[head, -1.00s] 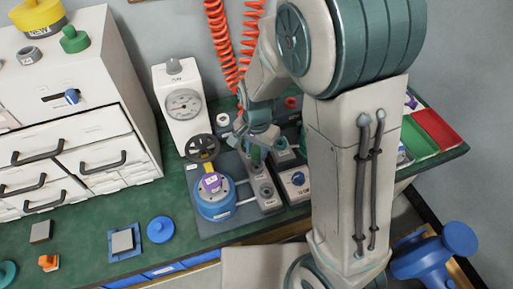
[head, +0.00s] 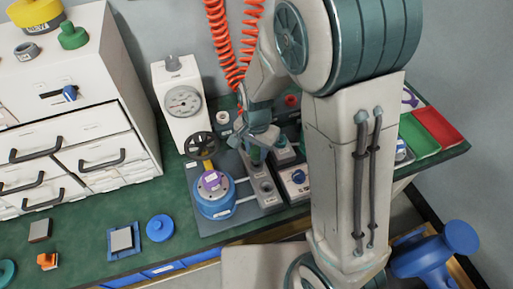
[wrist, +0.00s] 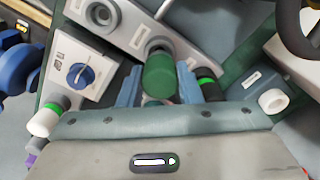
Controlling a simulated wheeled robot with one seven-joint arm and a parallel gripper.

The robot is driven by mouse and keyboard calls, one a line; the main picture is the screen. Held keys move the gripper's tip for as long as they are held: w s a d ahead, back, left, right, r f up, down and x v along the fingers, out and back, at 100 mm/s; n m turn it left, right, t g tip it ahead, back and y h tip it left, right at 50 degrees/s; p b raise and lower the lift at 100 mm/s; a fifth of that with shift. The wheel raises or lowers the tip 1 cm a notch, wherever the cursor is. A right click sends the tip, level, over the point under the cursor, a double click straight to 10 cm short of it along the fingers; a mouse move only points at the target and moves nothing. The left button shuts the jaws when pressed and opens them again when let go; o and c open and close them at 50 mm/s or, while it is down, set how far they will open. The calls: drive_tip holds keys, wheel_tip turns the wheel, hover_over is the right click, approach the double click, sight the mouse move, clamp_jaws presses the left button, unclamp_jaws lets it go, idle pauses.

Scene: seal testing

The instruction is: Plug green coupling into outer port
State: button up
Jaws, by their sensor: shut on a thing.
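The green coupling (wrist: 159,76) is a dark green cylinder, held between the two fingers of my gripper (wrist: 158,88) in the wrist view. In the head view my gripper (head: 259,140) is over the back end of the grey port block (head: 272,205), with the coupling (head: 256,157) beneath it. The wrist view shows the port block (wrist: 122,22) with round ports beyond the coupling.
A gauge (head: 183,102) stands behind.

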drive_tip(key=shift+f+b, duration=0.6)
drive_tip(key=shift+f, duration=0.3)
drive_tip(key=o, duration=1.1)
drive_tip(key=shift+r, duration=0.1)
wheel_tip(320, 180, up, 14)
drive_tip(key=p, duration=0.3)
